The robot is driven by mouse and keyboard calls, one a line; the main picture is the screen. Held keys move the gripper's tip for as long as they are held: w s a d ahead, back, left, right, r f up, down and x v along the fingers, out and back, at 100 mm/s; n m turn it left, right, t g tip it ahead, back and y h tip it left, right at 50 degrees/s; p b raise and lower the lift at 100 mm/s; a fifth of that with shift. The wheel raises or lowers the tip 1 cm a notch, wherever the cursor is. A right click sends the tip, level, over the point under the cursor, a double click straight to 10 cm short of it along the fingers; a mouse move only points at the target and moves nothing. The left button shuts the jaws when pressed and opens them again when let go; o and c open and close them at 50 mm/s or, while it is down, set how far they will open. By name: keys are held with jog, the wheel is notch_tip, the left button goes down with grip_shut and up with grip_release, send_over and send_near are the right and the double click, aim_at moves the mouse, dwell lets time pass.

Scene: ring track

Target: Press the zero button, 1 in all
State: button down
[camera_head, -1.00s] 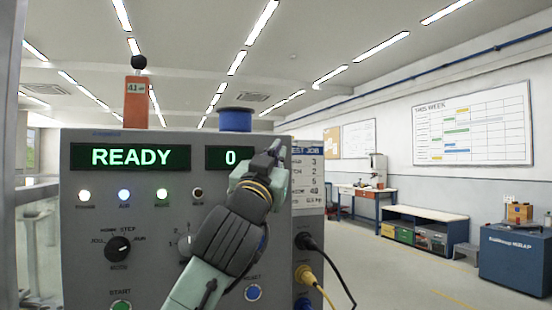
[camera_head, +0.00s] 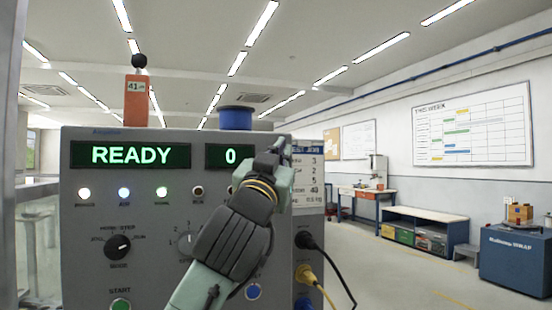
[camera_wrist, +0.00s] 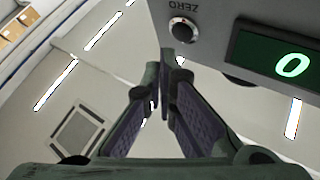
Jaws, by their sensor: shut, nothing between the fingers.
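The zero button (camera_wrist: 184,31) is a small dark round button under the label ZERO on the grey panel, near the top middle of the wrist view. My gripper (camera_wrist: 164,66) is shut and empty, its fingertips just below the button in that view. I cannot tell whether they touch it. In the head view my gripper (camera_head: 282,150) is at the panel's upper right edge, right of the small display (camera_head: 230,156), and the button is hidden there. The small display reads 0; it also shows in the wrist view (camera_wrist: 290,64).
The grey control panel (camera_head: 85,270) carries a READY display (camera_head: 130,156), lamps, a mode knob (camera_head: 118,246), a green start button (camera_head: 121,305) and a blue button (camera_head: 253,291). Cables (camera_head: 335,265) hang at its right side. Open floor lies to the right.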

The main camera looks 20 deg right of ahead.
jog(key=s, duration=0.4)
jog(key=shift+s+d+b, duration=0.1)
jog(key=shift+s+b, duration=0.1)
jog(key=shift+b, duration=0.15)
dwell(0.5)
